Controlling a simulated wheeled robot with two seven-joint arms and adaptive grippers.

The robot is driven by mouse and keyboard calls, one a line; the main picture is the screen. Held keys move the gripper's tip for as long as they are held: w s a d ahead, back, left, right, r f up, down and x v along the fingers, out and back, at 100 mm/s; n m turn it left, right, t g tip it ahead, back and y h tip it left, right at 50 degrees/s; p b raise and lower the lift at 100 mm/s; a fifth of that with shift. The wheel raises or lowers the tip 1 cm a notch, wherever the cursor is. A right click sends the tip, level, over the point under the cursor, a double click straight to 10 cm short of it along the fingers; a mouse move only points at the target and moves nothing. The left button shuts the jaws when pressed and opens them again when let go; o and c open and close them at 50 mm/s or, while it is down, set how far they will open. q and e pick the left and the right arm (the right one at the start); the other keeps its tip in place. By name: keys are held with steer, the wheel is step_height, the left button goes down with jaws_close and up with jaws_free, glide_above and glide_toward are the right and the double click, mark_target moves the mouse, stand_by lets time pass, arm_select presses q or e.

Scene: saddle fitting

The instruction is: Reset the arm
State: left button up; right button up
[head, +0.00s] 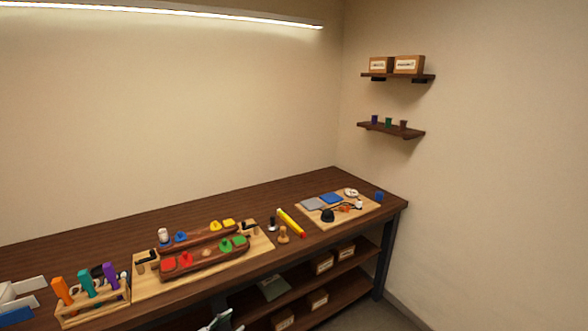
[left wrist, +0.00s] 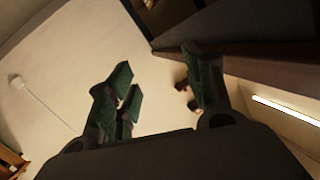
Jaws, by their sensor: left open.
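My left gripper (left wrist: 158,82) shows in the left wrist view with its dark green fingers spread apart. Nothing is between the fingers, and pale wall or floor shows behind them. It is clear of any object in that view. In the head view no gripper is clearly seen; a small pale grey-green shape (head: 217,321) pokes in at the bottom edge, and I cannot tell what it is. My right gripper is not in view.
A dark wooden workbench (head: 285,192) runs along the wall. It bears a board with coloured blocks on racks, a tool holder (head: 95,312) at left, a yellow bar (head: 291,222) and a light mat (head: 318,218) at right. Two wall shelves hang at right.

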arm_select(q)
steer(key=s+a+f+n+g+y, duration=0.1)
steer(key=s+a+f+n+y, duration=0.15)
steer(key=s+f, duration=0.5)
steer(key=s+a+f+n+g+y, duration=0.1)
steer(key=s+a+f+n+y, duration=0.2)
steer(key=f, duration=0.8)
steer(key=s+a+f+n+g+y, duration=0.1)
steer(key=s+a+f+y, duration=0.15)
steer(key=s+f, duration=0.55)
steer(key=s+d+f+n+g+y, duration=0.1)
steer(key=s+f, duration=0.4)
steer(key=s, duration=0.7)
steer(key=s+d+f+g+y, duration=0.1)
steer(key=s+f+g, duration=0.3)
steer(key=s, duration=0.8)
steer(key=s+d+f+n+g, duration=0.1)
steer(key=s+f+g, duration=0.2)
steer(key=s, duration=0.9)
step_height(320, 180, down, 4)
steer(key=shift+r+n+y, duration=0.1)
steer(key=shift+n+y, duration=0.25)
steer(key=shift+y, duration=0.05)
steer(key=shift+d, duration=0.1)
steer(key=shift+r, duration=0.2)
steer(key=shift+r+p, duration=0.8)
steer(key=shift+p, duration=0.15)
